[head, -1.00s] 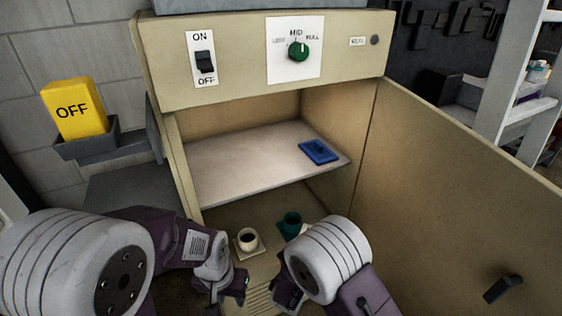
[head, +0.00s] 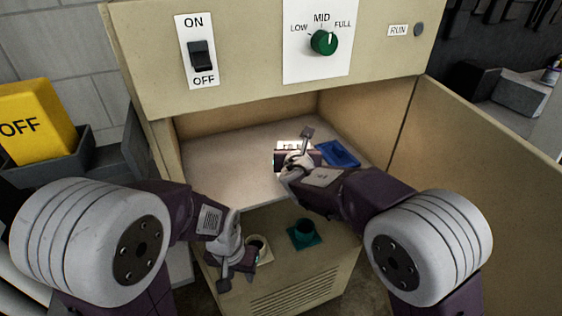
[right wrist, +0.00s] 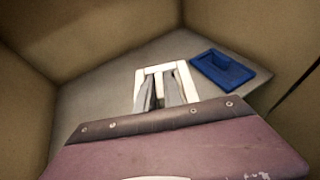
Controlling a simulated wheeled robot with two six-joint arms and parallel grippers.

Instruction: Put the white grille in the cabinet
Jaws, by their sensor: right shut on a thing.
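The white grille (head: 290,145) is held in my right gripper (head: 297,157), just above the cabinet's shelf. It also shows in the right wrist view (right wrist: 180,69) as a small white frame with the fingers (right wrist: 160,92) shut on it. I cannot tell whether it touches the shelf. The beige cabinet (head: 260,60) stands open, its door (head: 480,150) swung out to the right. My left gripper (head: 236,268) hangs low in front of the cabinet, beside a cream collar; whether its fingers are apart is unclear.
A blue grille-like plate (head: 338,154) lies on the shelf (head: 225,160), right of my right gripper; the shelf's left is clear. Below are a cream collar (head: 262,243) and a teal collar (head: 304,233) on square plates. A yellow OFF block (head: 30,120) sits in a grey holder at left.

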